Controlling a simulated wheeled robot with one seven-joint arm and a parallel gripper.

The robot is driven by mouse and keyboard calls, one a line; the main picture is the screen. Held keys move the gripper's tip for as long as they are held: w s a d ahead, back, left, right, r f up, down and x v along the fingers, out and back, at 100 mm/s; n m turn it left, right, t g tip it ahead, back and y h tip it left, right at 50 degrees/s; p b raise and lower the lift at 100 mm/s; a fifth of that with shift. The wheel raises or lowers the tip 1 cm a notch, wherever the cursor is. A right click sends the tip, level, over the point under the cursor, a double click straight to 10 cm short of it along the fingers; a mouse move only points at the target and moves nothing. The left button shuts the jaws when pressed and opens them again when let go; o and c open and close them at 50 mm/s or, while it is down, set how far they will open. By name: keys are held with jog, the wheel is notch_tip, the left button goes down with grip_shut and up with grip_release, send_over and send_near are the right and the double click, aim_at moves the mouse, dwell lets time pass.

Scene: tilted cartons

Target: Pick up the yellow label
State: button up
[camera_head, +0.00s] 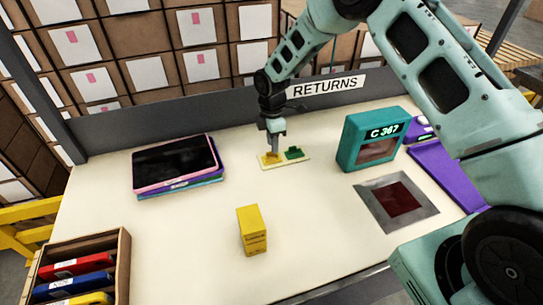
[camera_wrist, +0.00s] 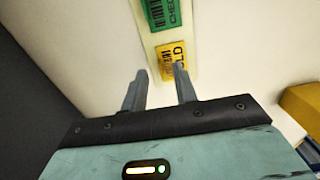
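The yellow label (camera_head: 268,159) lies on a pale backing strip (camera_head: 284,164) at the back middle of the table. It shows in the wrist view (camera_wrist: 172,54) with dark print and a barcode, partly behind a fingertip. A green label (camera_head: 293,152) is beside it on the same strip and also shows at the top of the wrist view (camera_wrist: 160,11). My gripper (camera_head: 273,148) points down just above the yellow label. In the wrist view (camera_wrist: 160,72) its two fingers are apart with nothing held between them. I cannot tell whether the fingertips touch the strip.
A yellow box (camera_head: 250,232) stands in the table's middle. Stacked tablets (camera_head: 174,163) lie at left, and a wooden crate (camera_head: 122,268) at front left. A teal C 367 device (camera_head: 352,140), a grey plate with dark red centre (camera_head: 398,200) and a purple tray (camera_head: 450,178) are at right.

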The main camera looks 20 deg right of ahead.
aim_at(272, 157)
jog(key=shift+f, duration=1.4)
grip_shut()
jog(key=shift+r, duration=0.15)
